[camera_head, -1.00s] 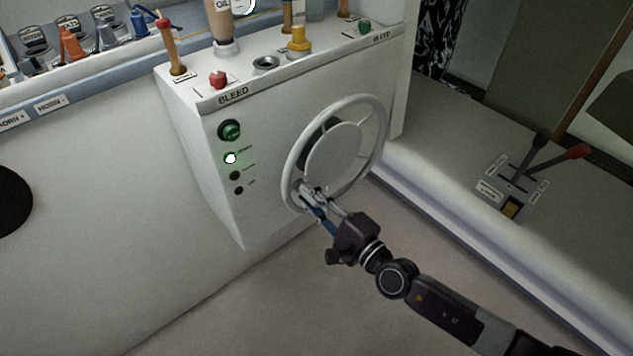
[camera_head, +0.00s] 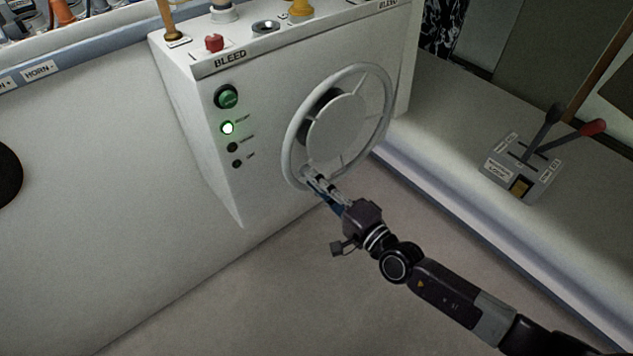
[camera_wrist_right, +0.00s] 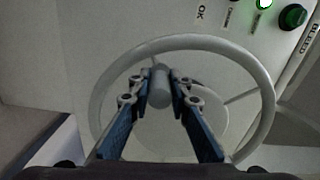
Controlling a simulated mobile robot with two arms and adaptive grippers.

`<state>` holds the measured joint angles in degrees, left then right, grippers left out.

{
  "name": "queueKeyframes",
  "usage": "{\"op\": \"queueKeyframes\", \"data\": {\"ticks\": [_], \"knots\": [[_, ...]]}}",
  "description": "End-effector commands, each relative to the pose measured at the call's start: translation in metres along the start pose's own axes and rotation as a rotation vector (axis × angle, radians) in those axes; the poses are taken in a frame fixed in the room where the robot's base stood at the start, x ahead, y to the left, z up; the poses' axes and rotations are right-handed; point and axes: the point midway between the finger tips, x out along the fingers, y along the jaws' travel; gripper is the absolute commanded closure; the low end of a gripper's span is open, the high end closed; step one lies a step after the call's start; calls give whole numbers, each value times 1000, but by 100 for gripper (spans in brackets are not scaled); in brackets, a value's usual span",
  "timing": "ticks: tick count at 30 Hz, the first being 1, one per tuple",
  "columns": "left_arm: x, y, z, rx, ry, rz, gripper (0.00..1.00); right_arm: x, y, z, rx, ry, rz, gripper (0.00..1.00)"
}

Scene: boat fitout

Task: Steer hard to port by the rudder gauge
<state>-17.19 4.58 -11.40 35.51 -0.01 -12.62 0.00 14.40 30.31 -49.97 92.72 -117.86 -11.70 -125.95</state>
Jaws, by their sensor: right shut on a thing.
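The pale steering wheel (camera_head: 289,150) is mounted on the front of a white console, with a round hub and spokes. It also shows in the right wrist view (camera_wrist_right: 268,95). My right gripper (camera_head: 307,175) is at the wheel's lower left in the head view. In the right wrist view, my right gripper (camera_wrist_right: 160,88) has its blue-sided fingers shut on a grey cylindrical knob (camera_wrist_right: 160,92) at the wheel. How the knob joins the wheel is hidden. No rudder gauge can be made out in these views. My left gripper is out of view.
The white console (camera_head: 215,175) carries a green button (camera_head: 226,97), a lit green lamp (camera_head: 228,128), two dark lamps and a red knob (camera_head: 214,43) on top. A lever box (camera_head: 520,165) with black and red levers stands at right. The floor below is clear.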

Motion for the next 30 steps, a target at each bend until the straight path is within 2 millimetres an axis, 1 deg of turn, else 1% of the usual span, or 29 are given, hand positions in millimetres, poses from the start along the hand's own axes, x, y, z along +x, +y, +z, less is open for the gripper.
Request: {"op": "queueKeyframes", "data": {"ticks": [1, 6, 7, 11, 19, 22, 26, 30], "knots": [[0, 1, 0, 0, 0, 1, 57, -1, 3, 0, 1, -2, 6, 100], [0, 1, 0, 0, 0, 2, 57, -1, 3, 0, 1, -1, 6, 100], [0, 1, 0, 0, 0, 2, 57, -1, 3, 0, 1, -1, 6, 79], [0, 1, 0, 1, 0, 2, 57, -1, 2, 0, 1, -1, 4, 65], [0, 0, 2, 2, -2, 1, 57, -1, 0, 0, 1, 0, 1, 64], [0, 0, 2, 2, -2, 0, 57, -7, 1, 0, 1, 0, 3, 64], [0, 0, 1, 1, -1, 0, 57, -26, 2, 0, 1, 0, 5, 64], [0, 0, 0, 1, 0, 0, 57, -57, 2, 0, 0, -1, 6, 64]]}}
